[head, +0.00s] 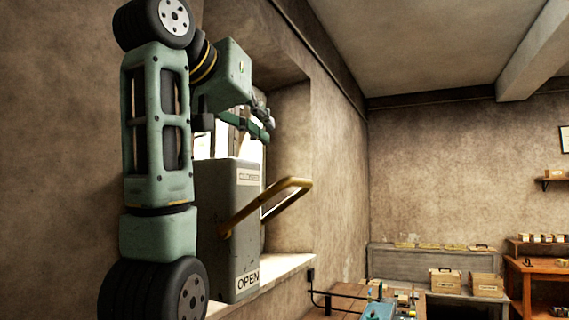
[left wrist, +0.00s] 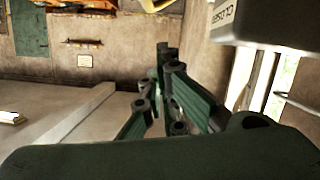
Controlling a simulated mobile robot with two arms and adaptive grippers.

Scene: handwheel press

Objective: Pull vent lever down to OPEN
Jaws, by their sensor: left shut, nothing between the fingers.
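The vent lever (head: 268,203) is a brass-coloured loop handle on the side of a grey box (head: 228,230). It slants up to the right, its free end nearer the upper label than the "OPEN" label (head: 247,281) at the box's foot. My left gripper (head: 266,128) is shut and empty, above the box's top and apart from the lever. In the left wrist view its green fingers (left wrist: 172,112) point away with nothing between them. A yellowish piece at the top edge there may be the lever (left wrist: 152,4). My right gripper is not in view.
The box stands on a window sill (head: 285,270) in a deep recess, with the recess wall (head: 290,150) close behind my left gripper. A bench with cartons (head: 445,281) and a wooden table (head: 538,270) stand farther back. Space right of the lever looks clear.

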